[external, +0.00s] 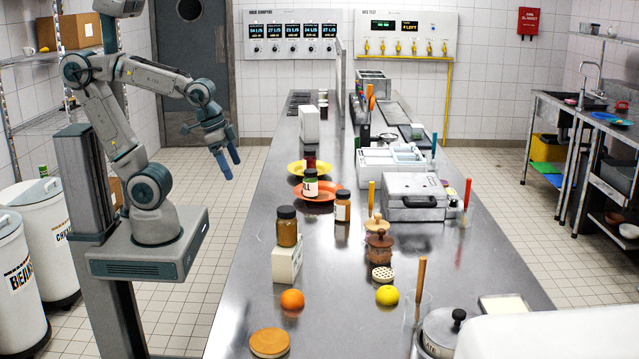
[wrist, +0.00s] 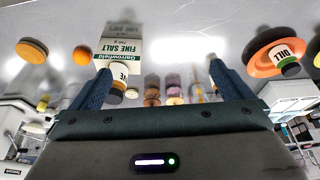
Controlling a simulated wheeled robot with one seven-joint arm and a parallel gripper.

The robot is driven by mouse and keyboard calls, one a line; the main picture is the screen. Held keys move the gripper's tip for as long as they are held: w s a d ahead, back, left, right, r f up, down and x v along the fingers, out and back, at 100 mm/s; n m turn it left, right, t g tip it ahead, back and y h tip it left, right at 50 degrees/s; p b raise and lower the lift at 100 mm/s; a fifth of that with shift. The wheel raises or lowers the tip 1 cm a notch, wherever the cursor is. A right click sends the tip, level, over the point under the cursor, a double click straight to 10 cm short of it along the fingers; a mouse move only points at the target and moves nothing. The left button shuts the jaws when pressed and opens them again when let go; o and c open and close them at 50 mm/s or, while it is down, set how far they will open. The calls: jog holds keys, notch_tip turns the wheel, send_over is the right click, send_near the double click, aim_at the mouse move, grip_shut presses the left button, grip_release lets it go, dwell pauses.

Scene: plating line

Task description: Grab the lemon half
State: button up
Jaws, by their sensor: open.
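A yellow lemon piece (external: 387,295) lies on the steel counter (external: 345,335), right of the orange, in the external view. I cannot tell its cut face. My gripper (external: 229,160) hangs in the air off the counter's left side, well away from the lemon, fingers pointing down. In the wrist view my gripper (wrist: 161,78) has its fingers wide apart, with nothing held between them.
An orange (external: 292,300), a salt box (external: 286,266) with a brown jar (external: 287,228) on top, and a round tan disc (external: 269,343) stand left of the lemon.

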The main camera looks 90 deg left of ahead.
jog(key=shift+s+a+f, duration=0.2)
jog(key=shift+s+f, duration=0.3)
jog(key=shift+s, duration=0.3)
jog(key=c, duration=0.5)
jog(key=shift+o, duration=0.2)
jog(key=m+h+b, duration=0.3)
jog(key=m+b, duration=0.1)
jog(key=m, duration=0.5)
send_over(385, 287)
jog(key=s+a, duration=0.4)
notch_tip(385, 287, down, 11)
jog(key=shift+g, duration=0.3)
jog(key=p+x, duration=0.1)
jog(key=x, duration=0.7)
jog(key=shift+w+d+r, duration=0.1)
jog(key=shift+w, duration=0.05)
jog(key=shift+p+x, duration=1.05)
jog(key=shift+x, duration=1.55)
